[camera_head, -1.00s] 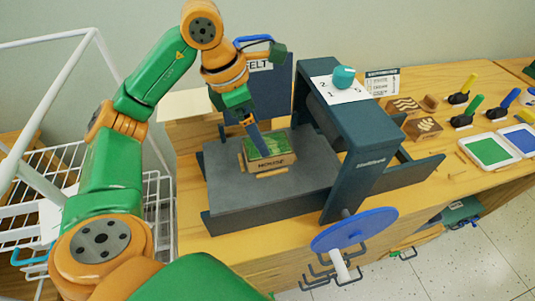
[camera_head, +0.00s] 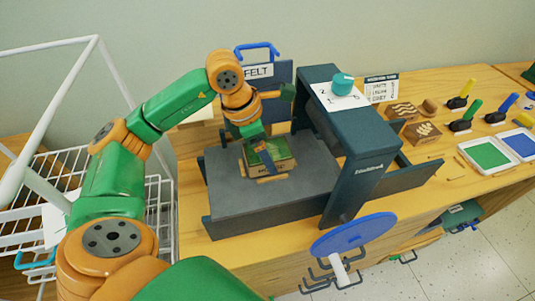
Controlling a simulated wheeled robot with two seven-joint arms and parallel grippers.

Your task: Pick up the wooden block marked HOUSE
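The wooden block marked HOUSE (camera_head: 285,166) has a green top and sits on the grey bed (camera_head: 228,204) of the dark press. Thin wooden strips lie beside it. My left gripper (camera_head: 264,165) is down at the block's left part. One dark finger crosses the front face and hides part of the lettering. The other finger is hard to make out, so I cannot tell if the gripper is closed on the block. The block appears to rest on the bed. My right gripper is out of view.
The press frame (camera_head: 350,150) stands right of the block, with a blue handwheel (camera_head: 352,234) in front. The FELT panel (camera_head: 268,92) stands behind. Carved blocks (camera_head: 422,132), rollers (camera_head: 467,121) and ink trays (camera_head: 487,154) lie right. A white wire rack (camera_head: 158,215) stands left.

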